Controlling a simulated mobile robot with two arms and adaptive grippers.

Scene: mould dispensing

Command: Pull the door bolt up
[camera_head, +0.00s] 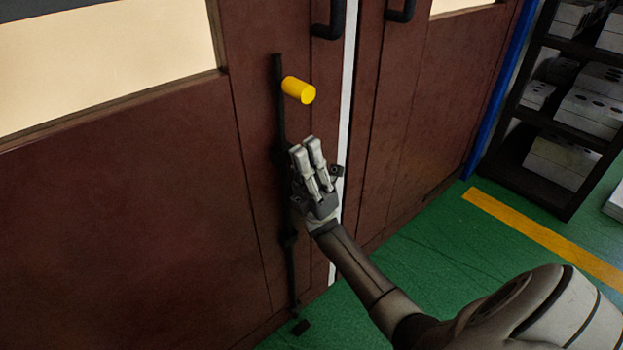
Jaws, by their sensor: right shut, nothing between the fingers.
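The door bolt is a long dark vertical rod (278,110) on the left brown door (150,200). A yellow cylindrical handle (299,90) sticks out from its upper part. The rod runs down to a small dark foot (300,327) near the floor. My right gripper (307,145) is shut and empty. It points upward in front of the rod, just below the yellow handle, with a gap between them in the picture. It hides part of the rod's middle. My left gripper is not in view.
Black pull handles (331,20) sit at the top of both doors. The right door (430,100) is beside a pale strip (346,90). A dark shelf with white boxes (590,110) stands at the right. The green floor (420,260) with a yellow line (550,238) is clear.

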